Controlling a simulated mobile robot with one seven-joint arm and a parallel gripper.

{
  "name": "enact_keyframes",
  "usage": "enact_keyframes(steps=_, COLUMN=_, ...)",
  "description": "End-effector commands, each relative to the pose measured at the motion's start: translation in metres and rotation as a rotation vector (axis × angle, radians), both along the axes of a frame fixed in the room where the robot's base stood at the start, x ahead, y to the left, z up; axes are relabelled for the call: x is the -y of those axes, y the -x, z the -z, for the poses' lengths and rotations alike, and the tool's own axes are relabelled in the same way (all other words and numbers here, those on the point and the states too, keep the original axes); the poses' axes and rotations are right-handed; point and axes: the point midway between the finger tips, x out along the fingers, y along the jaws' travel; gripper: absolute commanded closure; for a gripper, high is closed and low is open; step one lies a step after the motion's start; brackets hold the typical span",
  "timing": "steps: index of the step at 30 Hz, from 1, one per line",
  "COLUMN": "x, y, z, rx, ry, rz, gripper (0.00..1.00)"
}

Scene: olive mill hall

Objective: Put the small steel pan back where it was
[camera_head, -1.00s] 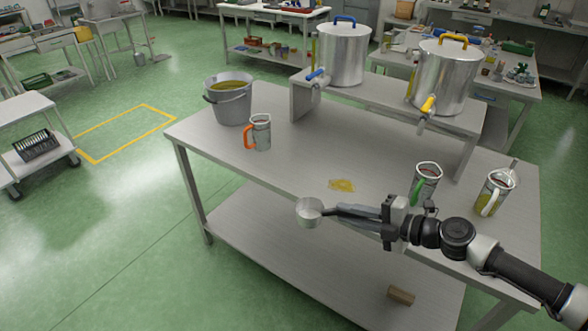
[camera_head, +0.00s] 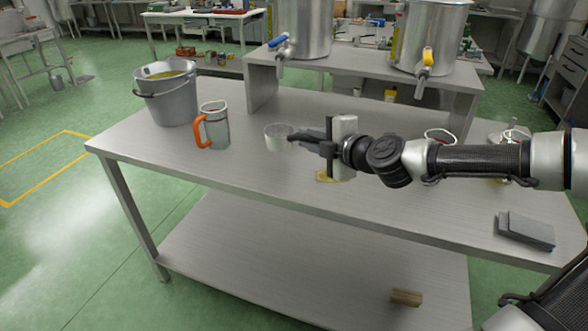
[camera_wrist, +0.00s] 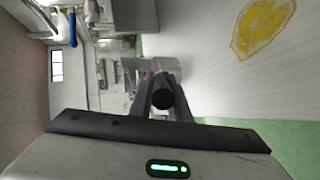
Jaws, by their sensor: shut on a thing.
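The small steel pan (camera_head: 279,137) is in my gripper (camera_head: 312,141), which is shut on its dark handle. In the head view the pan appears over the steel table (camera_head: 240,180), right of the orange-handled jug; I cannot tell whether it touches the top. In the wrist view the handle (camera_wrist: 163,92) points away from me between the fingers, with part of the pan (camera_wrist: 168,66) beyond it. A yellow oil puddle (camera_wrist: 262,26) lies on the table; in the head view my gripper partly hides it.
A bucket of yellow liquid (camera_head: 168,97) and an orange-handled jug (camera_head: 213,127) stand at the left. Steel tanks with a blue tap (camera_head: 279,42) and a yellow tap (camera_head: 428,58) stand on a raised shelf behind.

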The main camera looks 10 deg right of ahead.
Motion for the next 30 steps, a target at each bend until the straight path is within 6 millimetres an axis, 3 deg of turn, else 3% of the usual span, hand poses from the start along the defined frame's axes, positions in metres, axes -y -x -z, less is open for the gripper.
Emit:
enact_keyframes(steps=3, x=-0.001, y=0.0, z=0.023, rx=0.0, ry=-0.003, rz=-0.003, gripper=1.0)
enact_keyframes(steps=14, x=-0.001, y=0.0, z=0.064, rx=0.001, ry=-0.003, rz=-0.002, gripper=1.0)
enact_keyframes(steps=27, x=0.0, y=0.0, z=0.073, rx=0.001, ry=0.003, rz=-0.003, gripper=1.0)
enact_keyframes(steps=28, x=0.0, y=0.0, z=0.073, rx=0.001, ry=0.003, rz=-0.003, gripper=0.82)
enact_keyframes(steps=30, x=0.0, y=0.0, z=0.072, rx=0.001, ry=0.002, rz=-0.003, gripper=0.71)
